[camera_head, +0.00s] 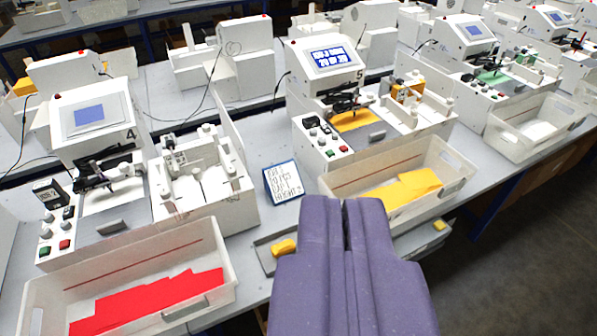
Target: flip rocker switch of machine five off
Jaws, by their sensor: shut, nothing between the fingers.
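Machine five (338,88) is a white plotter marked "5", in the upper middle of the view, with a lit blue screen (334,57). My purple gripper (344,203) is shut and empty at the bottom middle. In the picture its tips are below the panel, apart from it.
A bin with yellow sheets (335,183) stands before machine five. A handwritten sign (284,182) is left of it. Machine four (92,120) and a bin with red sheets (32,290) are at left. More machines stand at right; the floor at lower right is clear.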

